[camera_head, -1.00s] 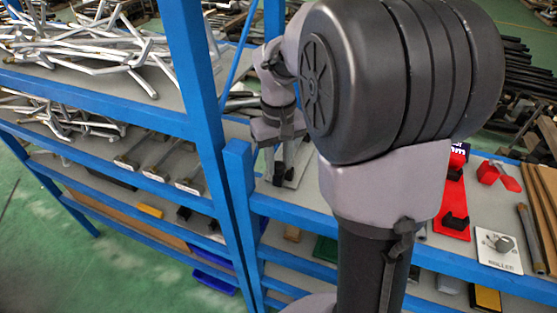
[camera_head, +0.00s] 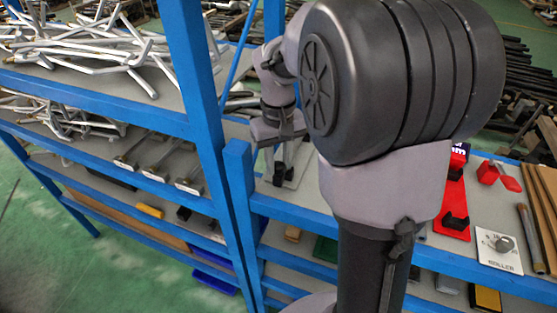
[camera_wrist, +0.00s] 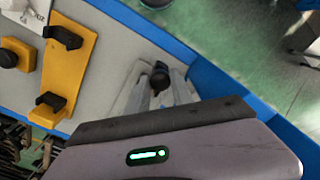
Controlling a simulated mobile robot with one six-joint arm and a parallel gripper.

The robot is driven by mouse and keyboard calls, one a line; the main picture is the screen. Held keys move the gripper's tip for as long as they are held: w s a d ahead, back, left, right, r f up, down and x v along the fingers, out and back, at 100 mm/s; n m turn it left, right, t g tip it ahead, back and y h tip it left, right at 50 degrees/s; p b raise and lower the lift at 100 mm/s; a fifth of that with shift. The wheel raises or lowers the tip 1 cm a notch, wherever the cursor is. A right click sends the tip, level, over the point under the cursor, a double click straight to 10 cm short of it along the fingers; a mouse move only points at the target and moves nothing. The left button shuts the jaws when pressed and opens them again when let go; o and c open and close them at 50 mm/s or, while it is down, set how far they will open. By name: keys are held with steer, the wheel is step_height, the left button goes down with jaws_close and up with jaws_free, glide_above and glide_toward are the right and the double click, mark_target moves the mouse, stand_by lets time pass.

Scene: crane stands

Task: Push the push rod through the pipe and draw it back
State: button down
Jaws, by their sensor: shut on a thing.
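My gripper (camera_wrist: 166,88) reaches down over the shelf in the wrist view, its fingers close around a small black knob (camera_wrist: 160,76). The knob looks like the end of the push rod; the rod's shaft and the pipe around it cannot be made out. A pale plate (camera_wrist: 133,92) lies under the fingers. In the head view my gripper (camera_head: 280,165) is small, beside the blue post, with the dark knob (camera_head: 278,181) at its fingertips over the pale plate (camera_head: 298,165). My own arm hides much of the shelf there.
A yellow board (camera_wrist: 69,62) with black holders lies left of the gripper in the wrist view. A blue shelf edge (camera_wrist: 215,85) runs close on its right. In the head view, a blue post (camera_head: 240,190) stands nearby, and a red board (camera_head: 453,205) lies right of my arm.

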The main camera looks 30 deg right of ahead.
steer(key=s+a+b, duration=0.1)
steer(key=s+a, duration=0.1)
steer(key=a, duration=0.1)
steer(key=shift+s, duration=0.2)
steer(key=shift+a, duration=0.1)
steer(key=c, duration=1.3)
jaws_free()
steer(key=shift+o, duration=1)
steer(key=shift+s+a, duration=0.1)
steer(key=shift+a, duration=0.1)
steer(key=shift+d, duration=0.1)
